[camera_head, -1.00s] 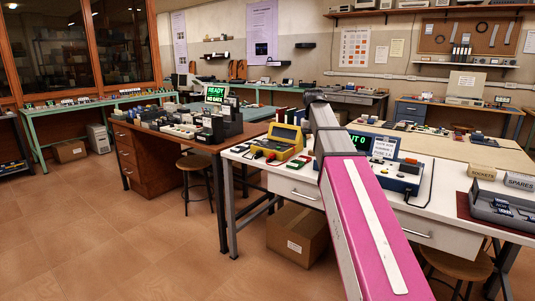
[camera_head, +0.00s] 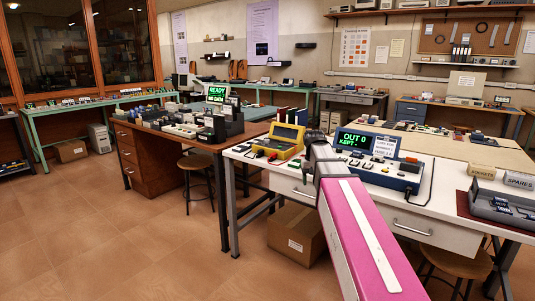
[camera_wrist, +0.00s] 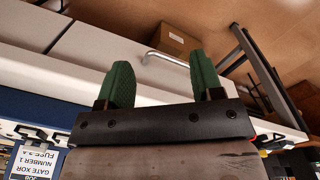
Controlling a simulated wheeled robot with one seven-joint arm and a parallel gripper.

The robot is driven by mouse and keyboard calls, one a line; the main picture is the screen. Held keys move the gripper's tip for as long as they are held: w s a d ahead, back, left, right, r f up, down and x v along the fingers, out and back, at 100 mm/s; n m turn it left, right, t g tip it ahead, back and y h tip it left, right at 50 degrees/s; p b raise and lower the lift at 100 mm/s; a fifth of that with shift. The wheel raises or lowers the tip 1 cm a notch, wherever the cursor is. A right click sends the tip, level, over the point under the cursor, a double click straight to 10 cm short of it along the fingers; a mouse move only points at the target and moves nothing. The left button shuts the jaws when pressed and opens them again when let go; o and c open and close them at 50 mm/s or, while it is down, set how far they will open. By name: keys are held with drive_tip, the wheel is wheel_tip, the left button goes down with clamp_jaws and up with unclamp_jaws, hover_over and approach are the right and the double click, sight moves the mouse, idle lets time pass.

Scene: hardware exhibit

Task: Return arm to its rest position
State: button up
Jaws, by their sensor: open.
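My gripper (camera_wrist: 160,82) shows in the wrist view with two green fingers held wide apart and nothing between them. Beyond the fingers are the white drawer front and a metal drawer handle of the workbench. In the head view my magenta arm reaches forward over the front of the white workbench (camera_head: 258,169); my gripper itself cannot be made out there. The blue tester (camera_head: 410,176) with a green-lit screen reading "OUT 0 KEPT" stands on the bench just beyond and right of my arm.
A yellow instrument case (camera_head: 283,142) sits left of my arm on the bench. A grey tray (camera_head: 487,207) lies at the right. A cardboard box (camera_head: 295,234) is under the bench, and stools (camera_head: 457,262) stand nearby. The floor at left is clear.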

drive_tip(key=s+f, duration=0.9)
drive_tip(key=f, duration=0.4)
drive_tip(key=s+f, duration=0.9)
drive_tip(key=f, duration=0.4)
drive_tip(key=shift+d+f, duration=0.2)
drive_tip(key=shift+f, duration=0.15)
